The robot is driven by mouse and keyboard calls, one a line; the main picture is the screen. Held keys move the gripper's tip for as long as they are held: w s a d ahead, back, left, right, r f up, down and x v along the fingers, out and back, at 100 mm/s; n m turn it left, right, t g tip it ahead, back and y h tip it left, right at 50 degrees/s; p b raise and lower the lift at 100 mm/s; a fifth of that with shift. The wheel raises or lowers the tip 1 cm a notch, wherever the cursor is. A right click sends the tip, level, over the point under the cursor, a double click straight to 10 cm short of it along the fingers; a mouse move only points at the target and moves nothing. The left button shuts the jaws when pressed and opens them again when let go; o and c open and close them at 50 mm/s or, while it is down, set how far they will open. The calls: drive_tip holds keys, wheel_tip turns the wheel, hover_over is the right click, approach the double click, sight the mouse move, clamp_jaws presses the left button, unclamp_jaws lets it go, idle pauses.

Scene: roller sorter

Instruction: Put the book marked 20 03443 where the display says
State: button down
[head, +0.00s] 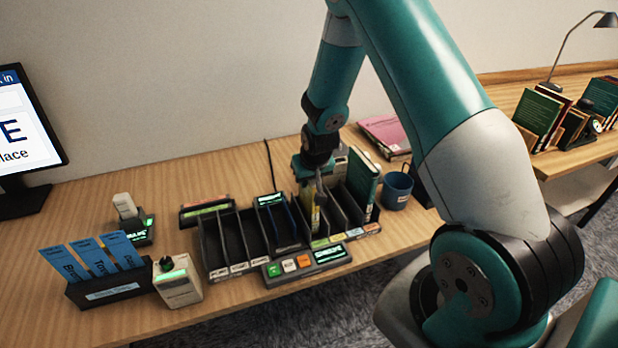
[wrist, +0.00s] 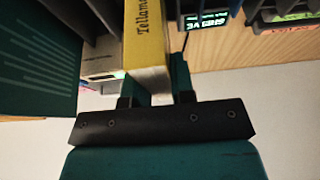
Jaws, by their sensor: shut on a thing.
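My gripper (head: 317,178) is shut on a yellow book (head: 315,218), which stands upright in a slot of the black sorter (head: 232,245), right of its middle. In the wrist view my gripper (wrist: 155,92) has its fingers on both sides of the yellow book (wrist: 144,40). Its spine reads "Tellam", the rest cut off; I see no number 20 03443. A taller green book (head: 362,185) stands in a slot to the right. Small lit displays (head: 330,254) on the sorter are too small to read.
A box with blue cards (head: 110,290) and a pale device with a green screen (head: 178,283) stand left of the sorter. A blue mug (head: 397,188) and pink books (head: 385,135) are at right. More books (head: 545,110) stand on another desk.

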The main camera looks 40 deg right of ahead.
drive_tip(key=shift+f+b, duration=0.35)
drive_tip(key=shift+f, duration=0.15)
drive_tip(key=c, duration=0.9)
unclamp_jaws()
drive_tip(key=shift+r, duration=0.1)
drive_tip(key=b+v, duration=0.2)
drive_tip(key=v, duration=1.5)
drive_tip(key=shift+r, duration=0.1)
drive_tip(key=s+a+r+n+g+y, duration=0.1)
drive_tip(key=s+a+r+n+y, duration=0.15)
drive_tip(key=s+a, duration=0.4)
drive_tip(key=s+a+r+n+g+y, duration=0.1)
drive_tip(key=s+a+r+n, duration=0.2)
drive_tip(key=a, duration=0.6)
drive_tip(key=s+a+n, duration=0.1)
drive_tip(key=s+a, duration=0.1)
drive_tip(key=s, duration=0.2)
drive_tip(key=s+a+r+n+g+y, duration=0.1)
drive_tip(key=s+a+n, duration=0.1)
drive_tip(key=s, duration=0.2)
drive_tip(key=s+a+r+n+g+y, duration=0.1)
drive_tip(key=s+a+n, duration=0.1)
drive_tip(key=s+a, duration=0.1)
drive_tip(key=shift+s+r, duration=0.2)
drive_tip(key=shift+s, duration=0.35)
